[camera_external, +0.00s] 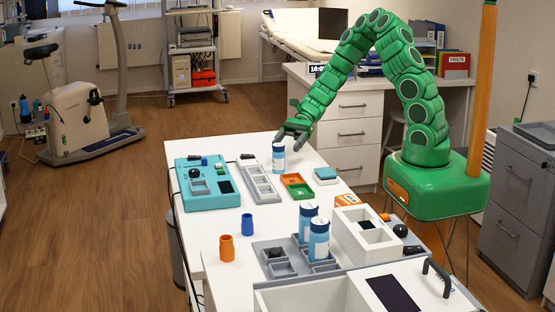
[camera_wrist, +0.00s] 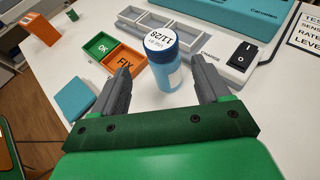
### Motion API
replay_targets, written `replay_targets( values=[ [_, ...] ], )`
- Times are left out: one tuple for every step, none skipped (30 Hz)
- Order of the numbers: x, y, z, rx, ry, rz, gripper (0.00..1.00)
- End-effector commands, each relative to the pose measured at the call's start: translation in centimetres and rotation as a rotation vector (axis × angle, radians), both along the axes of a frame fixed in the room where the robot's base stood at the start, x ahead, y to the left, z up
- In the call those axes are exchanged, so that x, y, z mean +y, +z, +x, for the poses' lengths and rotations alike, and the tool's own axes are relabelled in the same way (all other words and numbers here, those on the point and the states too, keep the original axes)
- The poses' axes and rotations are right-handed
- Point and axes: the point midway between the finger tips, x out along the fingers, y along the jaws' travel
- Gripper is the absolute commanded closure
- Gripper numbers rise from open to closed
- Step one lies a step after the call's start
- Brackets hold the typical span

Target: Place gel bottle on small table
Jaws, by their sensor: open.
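In the wrist view the bottle (camera_wrist: 166,72) is between my two fingers, with gaps on both sides. My gripper (camera_external: 290,138) is open just above and around the bottle's top; it also shows in the wrist view (camera_wrist: 160,85). Two similar bottles, one behind (camera_external: 308,218) and one in front (camera_external: 319,242), stand in a grey holder nearer the camera. I cannot tell which surface is the small table.
A grey compartment tray (camera_external: 259,180) and a teal device (camera_external: 207,184) are left of the bottle. Green and orange trays (camera_external: 297,186) and a teal block (camera_external: 326,175) lie close by. Orange (camera_external: 227,248) and blue (camera_external: 247,224) cylinders stand nearer, with bare tabletop around them.

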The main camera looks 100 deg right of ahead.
Motion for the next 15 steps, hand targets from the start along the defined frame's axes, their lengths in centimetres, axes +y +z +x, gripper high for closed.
replay_targets(
  values=[
    [0.0,-0.3,0.0,0.001,0.001,0.001,0.24],
    [0.1,-0.4,0.0,0.000,0.001,0.000,0.24],
    [0.1,-0.5,0.1,0.000,0.001,0.001,0.24],
    [0.2,-0.5,0.2,0.000,0.001,0.001,0.24],
    [0.3,-0.6,0.3,0.000,0.001,0.001,0.24],
    [0.4,-0.7,0.4,0.000,0.001,0.001,0.24],
    [0.6,-0.8,0.6,-0.001,0.001,0.002,0.24],
    [0.7,-0.9,0.8,-0.001,0.001,0.002,0.24],
    [1.0,-1.0,1.0,-0.001,0.001,0.002,0.24],
    [1.1,-1.1,1.2,-0.001,0.000,0.001,0.24],
    [1.3,-1.2,1.3,0.001,0.000,0.001,0.24],
    [1.4,-1.4,1.5,0.001,0.000,0.001,0.24],
    [1.5,-1.4,1.6,0.001,0.000,0.000,0.24],
    [1.6,-1.5,1.7,0.001,0.000,0.000,0.24],
    [1.7,-1.6,1.8,0.002,0.000,-0.001,0.24]
  ],
)
